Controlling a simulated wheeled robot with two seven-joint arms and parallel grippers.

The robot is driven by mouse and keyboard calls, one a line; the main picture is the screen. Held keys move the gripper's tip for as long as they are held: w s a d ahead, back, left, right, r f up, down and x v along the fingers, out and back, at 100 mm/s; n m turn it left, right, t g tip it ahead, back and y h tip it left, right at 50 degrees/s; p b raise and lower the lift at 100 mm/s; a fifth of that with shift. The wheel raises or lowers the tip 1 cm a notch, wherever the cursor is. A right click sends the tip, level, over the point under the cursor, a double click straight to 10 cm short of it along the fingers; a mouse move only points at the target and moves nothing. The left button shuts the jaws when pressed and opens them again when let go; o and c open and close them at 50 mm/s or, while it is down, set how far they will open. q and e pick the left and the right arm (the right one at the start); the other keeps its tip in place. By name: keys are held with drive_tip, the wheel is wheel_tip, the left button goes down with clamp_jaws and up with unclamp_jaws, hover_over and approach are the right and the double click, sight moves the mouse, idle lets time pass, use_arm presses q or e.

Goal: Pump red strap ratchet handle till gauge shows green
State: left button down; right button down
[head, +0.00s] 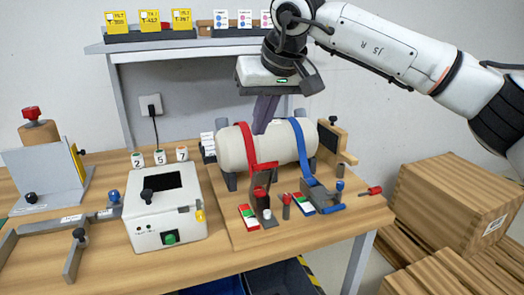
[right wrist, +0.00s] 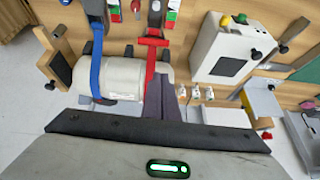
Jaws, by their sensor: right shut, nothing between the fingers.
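A cream cylinder (head: 232,150) lies on its side on a wooden board, with a red strap (head: 249,148) around it. The red ratchet handle (head: 263,166) sticks out at the cylinder's front; it also shows in the right wrist view (right wrist: 153,41). A small gauge plate (head: 248,217) with red, white and green parts lies in front of the red ratchet; its reading is too small to tell. My right gripper (head: 262,129) is shut and empty, pointing down at the cylinder's top beside the red strap, apart from the handle. My left gripper is not in view.
A blue strap (head: 302,142) with its ratchet (head: 320,196) sits right of the red one. A white box (head: 163,219) with knobs stands to the left. A shelf (head: 180,40) is behind, and a wooden crate (head: 455,200) stands at the right.

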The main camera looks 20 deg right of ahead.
drive_tip(key=shift+h, duration=0.3)
drive_tip(key=f, duration=0.2)
drive_tip(key=w+d+f, duration=0.1)
drive_tip(key=f, duration=0.2)
drive_tip(key=w+f+p, duration=0.1)
drive_tip(key=f, duration=0.1)
drive_tip(key=shift+w+d+f, duration=0.2)
drive_tip(key=shift+d+f, duration=0.1)
drive_tip(key=shift+f, duration=0.05)
drive_tip(key=shift+s+f, duration=0.15)
drive_tip(key=shift+s, duration=0.3)
